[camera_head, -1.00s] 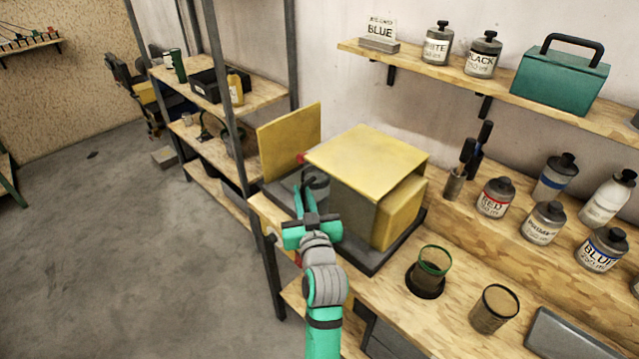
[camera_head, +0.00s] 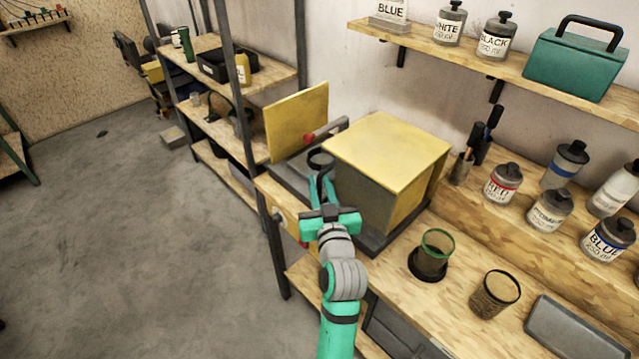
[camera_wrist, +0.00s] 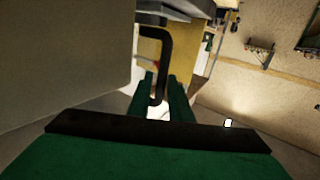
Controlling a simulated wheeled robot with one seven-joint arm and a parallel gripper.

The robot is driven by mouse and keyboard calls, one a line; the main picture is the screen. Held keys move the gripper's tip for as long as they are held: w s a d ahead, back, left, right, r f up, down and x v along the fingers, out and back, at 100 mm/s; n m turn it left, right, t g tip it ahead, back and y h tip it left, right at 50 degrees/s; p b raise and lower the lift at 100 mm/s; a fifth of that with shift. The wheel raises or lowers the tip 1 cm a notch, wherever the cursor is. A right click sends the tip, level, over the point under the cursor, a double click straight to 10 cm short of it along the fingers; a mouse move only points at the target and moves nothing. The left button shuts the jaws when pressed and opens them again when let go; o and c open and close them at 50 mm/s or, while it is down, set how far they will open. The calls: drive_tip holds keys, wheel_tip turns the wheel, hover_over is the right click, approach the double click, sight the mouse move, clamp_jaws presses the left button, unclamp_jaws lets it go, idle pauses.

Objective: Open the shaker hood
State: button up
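The shaker stands on the bench, with a dark base (camera_head: 375,242) and a yellow-topped hood (camera_head: 388,142) with a grey side face. A separate yellow panel (camera_head: 297,122) stands upright left of the hood, with a gap between them. My gripper (camera_head: 321,178) is at the hood's left front, at the black handle (camera_head: 320,158). In the wrist view the black bent handle (camera_wrist: 166,50) passes down between my two green fingers (camera_wrist: 160,92), which look closed around it. Finger contact is hard to see. The shaker's inside is mostly hidden.
A green-rimmed cup (camera_head: 435,255) and a brown cup (camera_head: 494,293) stand right of the shaker. Paint bottles (camera_head: 502,185) stand behind them. A metal rack post (camera_head: 236,110) rises left of the shaker. A wall shelf (camera_head: 530,80) hangs above the bench.

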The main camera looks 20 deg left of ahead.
drive_tip(key=v, duration=1)
drive_tip(key=shift+s+d, duration=0.2)
drive_tip(key=shift+s, duration=0.15)
drive_tip(key=s+d+f+m+h, duration=0.2)
drive_tip(key=s+d+f+h, duration=0.15)
drive_tip(key=s+f, duration=0.4)
drive_tip(key=s+d+f+m+h, duration=0.2)
drive_tip(key=s+d+f, duration=0.35)
drive_tip(key=f, duration=0.25)
drive_tip(key=s+f+h, duration=0.1)
drive_tip(key=s, duration=0.9)
drive_tip(key=s+d+f+m+g+h, duration=0.1)
drive_tip(key=s+f, duration=0.1)
drive_tip(key=s, duration=0.9)
drive_tip(key=shift+d+f, duration=0.15)
drive_tip(key=shift+d, duration=0.15)
